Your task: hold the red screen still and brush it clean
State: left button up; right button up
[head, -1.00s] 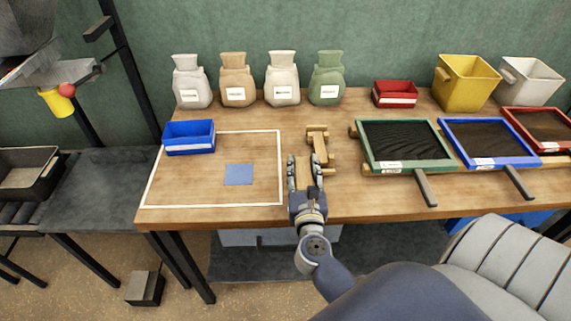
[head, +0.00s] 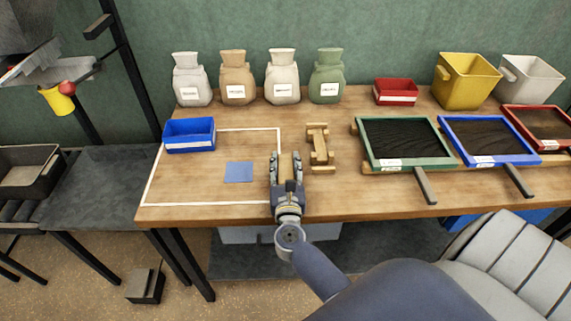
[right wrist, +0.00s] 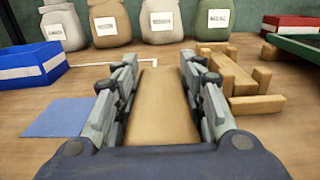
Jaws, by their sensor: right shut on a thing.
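The red screen (head: 543,123), a dark mesh in a red frame, lies at the right edge of the head view, partly cut off. My right gripper (head: 286,157) is far to its left, over the front middle of the table. It is shut on a tan wooden piece, which looks like the brush (right wrist: 162,105); the piece lies lengthwise between the fingers. Its bristles are hidden. My left gripper is not in view.
A wooden rest (head: 319,147) stands just right of my right gripper. The green screen (head: 400,140) and blue screen (head: 488,138) lie between it and the red screen. A blue bin (head: 190,140) and blue square (head: 239,172) are left. Several sacks stand behind.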

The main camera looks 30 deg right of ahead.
jog(key=shift+f, duration=0.25)
jog(key=o, duration=1.1)
jog(key=shift+o, duration=0.2)
jog(key=shift+r, duration=0.1)
jog(key=b+v, duration=0.1)
jog(key=v, duration=0.4)
jog(key=b+v, duration=0.1)
jog(key=v, duration=0.4)
jog(key=shift+s+r+b, duration=0.15)
jog(key=shift+r+b, duration=0.05)
jog(key=shift+b, duration=0.1)
jog(key=shift+s+a+r, duration=0.1)
jog(key=shift+s+a, duration=0.1)
jog(key=shift+s, duration=0.05)
